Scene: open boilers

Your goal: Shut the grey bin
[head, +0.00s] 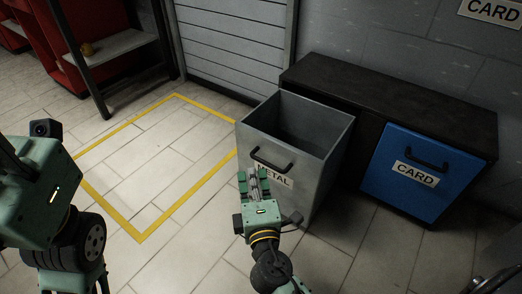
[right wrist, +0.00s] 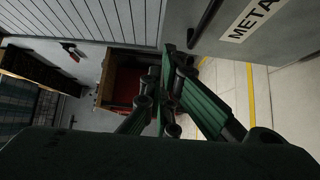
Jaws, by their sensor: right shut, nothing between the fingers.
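The grey bin (head: 328,165) is a pull-out drawer labelled METAL, standing far out from the black cabinet in the head view, with its open top showing an empty-looking dark inside. It has a black handle (head: 271,161) on its front. My right gripper (head: 253,174) is shut and empty just in front of the bin's front face, below the handle and over part of the label. In the right wrist view its fingers (right wrist: 172,95) show beside the grey front (right wrist: 270,45); I cannot tell if they touch it. My left arm is at the left edge; its fingers are not visible.
The black cabinet (head: 385,98) stands against the wall, with a shut blue CARD bin (head: 424,170) right of the grey one. Yellow floor lines (head: 140,237) mark an area at left. A red shelf unit (head: 62,50) is at the back left. Floor in front is clear.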

